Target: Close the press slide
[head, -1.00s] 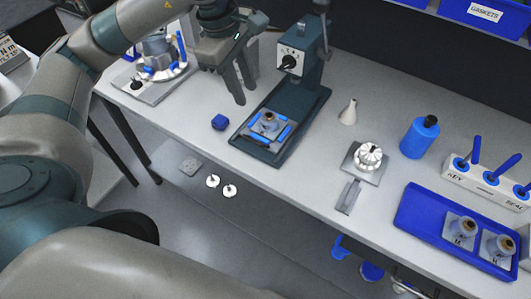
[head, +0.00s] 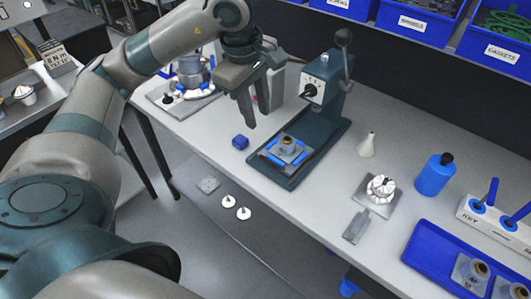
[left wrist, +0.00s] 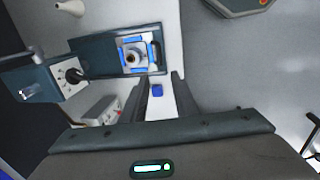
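The press (head: 322,95) is dark teal, with a dial on its head and a ball-topped lever. The slide sits at the front of the base, out from under the press head. In the left wrist view the slide and housing (left wrist: 133,57) show beyond the fingers. My left gripper (head: 262,118) is open and empty, above the bench to the left of the press; its fingers (left wrist: 160,82) are apart in the wrist view. My right gripper is not in view.
A small blue block (head: 240,142) lies on the bench left of the slide. A fixture (head: 190,85) stands behind my gripper. A white cone (head: 367,145), a blue bottle (head: 435,174) and a blue tray (head: 425,250) are to the right. Bins line the back.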

